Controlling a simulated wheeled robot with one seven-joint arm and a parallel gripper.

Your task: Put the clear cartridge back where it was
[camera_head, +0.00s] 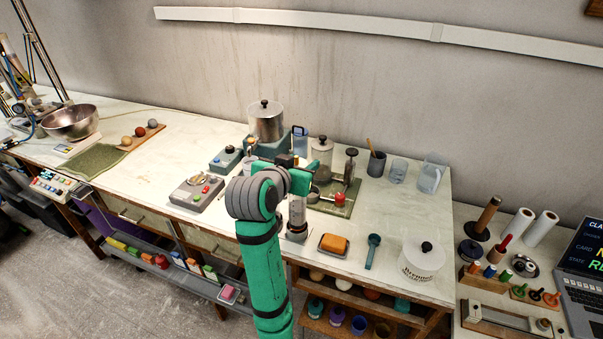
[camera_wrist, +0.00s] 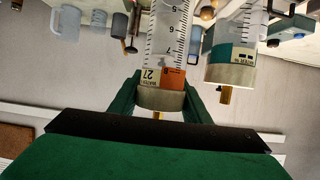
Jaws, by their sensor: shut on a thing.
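A clear cartridge (camera_wrist: 166,38) with black scale marks, a small orange patch and a pale end cap is between the fingers of my gripper (camera_wrist: 162,88) in the wrist view. My gripper is shut on it near the capped end. A second cartridge (camera_wrist: 236,45) with a teal band and a brass tip is beside it on the right, apart from my fingers. In the head view my gripper (camera_head: 302,180) is over the middle of the bench, and my arm hides part of it. I cannot make out the place the cartridge came from.
Cups are at the back right. The bench between cups and tub is clear.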

